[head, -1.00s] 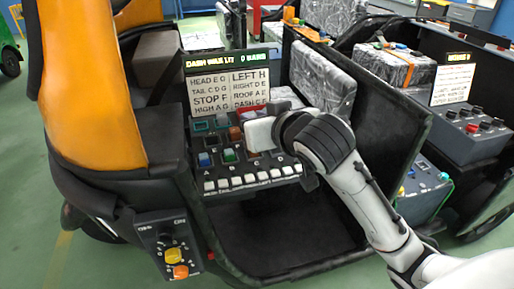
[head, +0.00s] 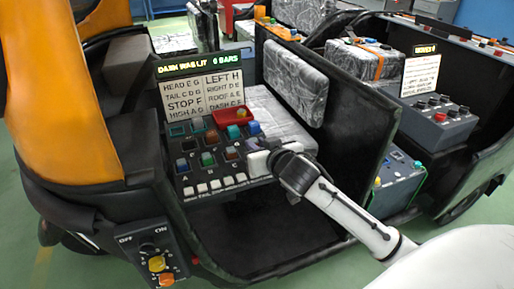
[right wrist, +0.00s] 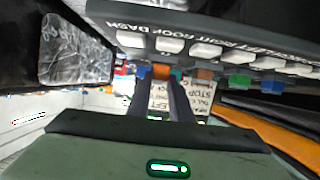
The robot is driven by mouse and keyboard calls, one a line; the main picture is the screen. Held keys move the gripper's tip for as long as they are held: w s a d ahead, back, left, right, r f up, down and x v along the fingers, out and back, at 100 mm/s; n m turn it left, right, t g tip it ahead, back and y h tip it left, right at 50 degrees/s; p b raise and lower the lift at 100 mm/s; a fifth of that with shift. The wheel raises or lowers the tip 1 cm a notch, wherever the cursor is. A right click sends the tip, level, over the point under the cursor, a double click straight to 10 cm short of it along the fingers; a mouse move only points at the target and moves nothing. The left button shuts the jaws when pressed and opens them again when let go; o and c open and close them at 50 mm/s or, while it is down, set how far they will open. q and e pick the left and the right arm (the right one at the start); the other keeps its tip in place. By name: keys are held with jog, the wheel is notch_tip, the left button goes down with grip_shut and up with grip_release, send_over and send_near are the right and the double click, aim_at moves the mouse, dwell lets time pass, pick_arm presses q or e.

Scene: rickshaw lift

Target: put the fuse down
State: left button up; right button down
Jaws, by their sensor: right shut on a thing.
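My right gripper (head: 262,160) is at the right end of the sloped fuse panel (head: 218,172), just above its row of white switches. It is shut. In the right wrist view its two dark fingers (right wrist: 160,95) close together, and a small orange-brown block (right wrist: 162,72), seemingly the fuse, shows between the tips. In the head view the gripper hides this block. I cannot tell if it touches the panel. Blue, green (head: 207,158) and brown (head: 231,153) blocks stand in the panel. A red tray (head: 219,121) with coloured pieces lies at the panel's back. My left gripper is out of view.
A label board (head: 202,93) stands behind the panel. A silver-wrapped seat base (head: 282,118) lies right of it, with a dark side wall (head: 352,135) beyond. A knob box (head: 155,255) is at the lower left. Open dark floor space lies below the panel.

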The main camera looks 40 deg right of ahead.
jog(key=shift+f, duration=0.4)
jog(key=shift+f, duration=0.2)
jog(key=c, duration=1.6)
grip_release()
jog(key=shift+r, duration=0.3)
jog(key=shift+s+a, duration=0.1)
jog(key=shift+s, duration=0.1)
jog(key=v, duration=1.1)
jog(key=shift+s+r, duration=0.1)
jog(key=shift+s, duration=0.2)
